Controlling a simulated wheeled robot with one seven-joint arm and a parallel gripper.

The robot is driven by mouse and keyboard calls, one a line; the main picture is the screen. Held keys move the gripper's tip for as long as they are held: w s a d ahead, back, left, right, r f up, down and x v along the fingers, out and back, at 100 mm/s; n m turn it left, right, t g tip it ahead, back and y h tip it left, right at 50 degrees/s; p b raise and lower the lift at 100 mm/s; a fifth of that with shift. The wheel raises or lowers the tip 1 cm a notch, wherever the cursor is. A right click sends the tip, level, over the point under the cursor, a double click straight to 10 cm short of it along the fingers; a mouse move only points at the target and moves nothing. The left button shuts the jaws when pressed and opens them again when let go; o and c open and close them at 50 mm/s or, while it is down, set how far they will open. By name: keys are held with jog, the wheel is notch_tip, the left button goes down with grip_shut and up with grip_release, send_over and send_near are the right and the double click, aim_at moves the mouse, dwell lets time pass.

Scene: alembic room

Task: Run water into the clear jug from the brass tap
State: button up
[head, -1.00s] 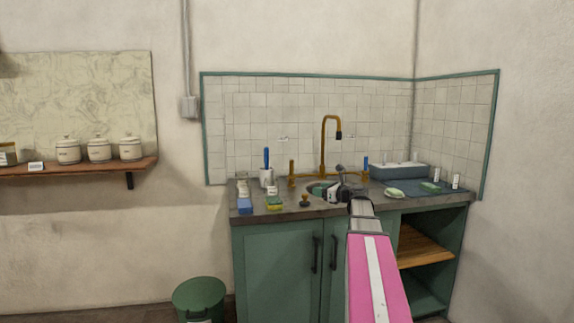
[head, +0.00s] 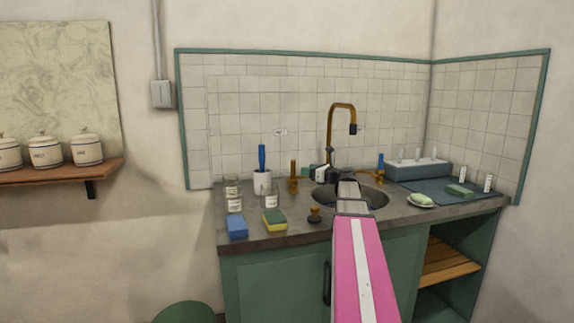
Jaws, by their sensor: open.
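The brass tap (head: 330,130) stands behind the sink (head: 376,198); its tall spout bends to the right and ends in a dark nozzle over the basin. A brass handle (head: 293,176) is on its left and one with a blue top (head: 381,166) on its right. Small clear labelled glass vessels (head: 271,199) stand on the left of the counter; I cannot tell which, if any, is the jug. My gripper (head: 318,173) is open over the back left of the sink, seen small beyond my pink arm. My arm hides part of the basin.
A blue sponge (head: 237,227), a yellow-green sponge (head: 275,222) and a dark stopper (head: 314,215) lie along the counter's front. A white cup with a blue-handled brush (head: 262,182) stands behind. A grey caddy (head: 418,169) and soap dish (head: 420,201) are right.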

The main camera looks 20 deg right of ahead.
aim_at(293, 172)
jog(key=x, duration=1)
jog(key=shift+w+a, duration=0.25)
jog(key=shift+w, duration=0.05)
grip_shut()
jog(key=shift+a, duration=0.1)
